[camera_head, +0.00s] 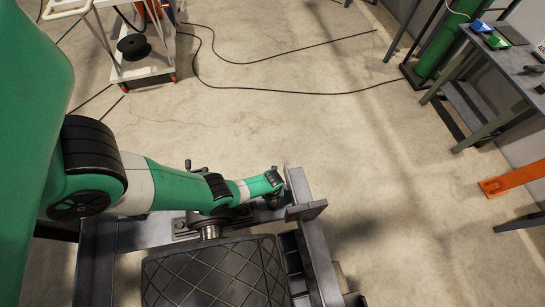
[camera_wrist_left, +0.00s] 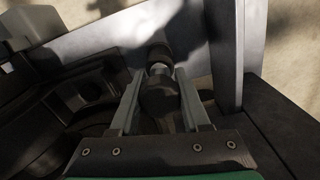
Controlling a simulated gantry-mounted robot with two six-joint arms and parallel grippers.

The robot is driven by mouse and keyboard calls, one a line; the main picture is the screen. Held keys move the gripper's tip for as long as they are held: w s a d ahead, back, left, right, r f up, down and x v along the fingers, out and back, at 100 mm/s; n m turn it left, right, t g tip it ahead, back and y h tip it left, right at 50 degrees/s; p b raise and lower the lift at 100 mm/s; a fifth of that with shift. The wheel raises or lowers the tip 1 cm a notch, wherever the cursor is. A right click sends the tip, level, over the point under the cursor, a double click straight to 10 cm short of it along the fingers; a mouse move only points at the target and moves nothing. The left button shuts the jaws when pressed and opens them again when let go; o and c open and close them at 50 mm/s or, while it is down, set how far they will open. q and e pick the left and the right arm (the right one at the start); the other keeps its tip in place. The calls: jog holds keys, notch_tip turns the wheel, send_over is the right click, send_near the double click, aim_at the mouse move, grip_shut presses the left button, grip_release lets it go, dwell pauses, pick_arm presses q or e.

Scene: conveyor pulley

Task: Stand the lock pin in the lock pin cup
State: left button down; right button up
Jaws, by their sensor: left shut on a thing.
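My left gripper (camera_head: 274,200) is at the end of the green arm, close to the upright plate at the frame's right corner. In the left wrist view its two fingers (camera_wrist_left: 158,78) are closed on a dark, round part with a pale metal collar, which looks like the lock pin (camera_wrist_left: 159,92). A dark knob-like end shows beyond the fingertips. The pin's lower part is in shadow, and I cannot tell whether it touches the frame. I cannot make out the lock pin cup in either view. My right gripper is not in view.
The grey metal frame (camera_head: 318,262) surrounds the dark, grid-patterned conveyor drum or belt (camera_head: 215,275). The upright plate (camera_wrist_left: 226,55) stands close right of the fingers. A small black-knobbed part (camera_head: 188,164) rises behind the arm. A cart (camera_head: 145,68) and workbench (camera_head: 500,65) stand farther off.

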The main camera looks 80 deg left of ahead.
pick_arm(q)
jog(key=shift+f+b, duration=0.45)
jog(key=shift+c, duration=1.5)
grip_release()
jog(key=shift+r, duration=0.1)
notch_tip(320, 180, up, 12)
jog(key=p, duration=1.2)
jog(key=shift+f, duration=0.2)
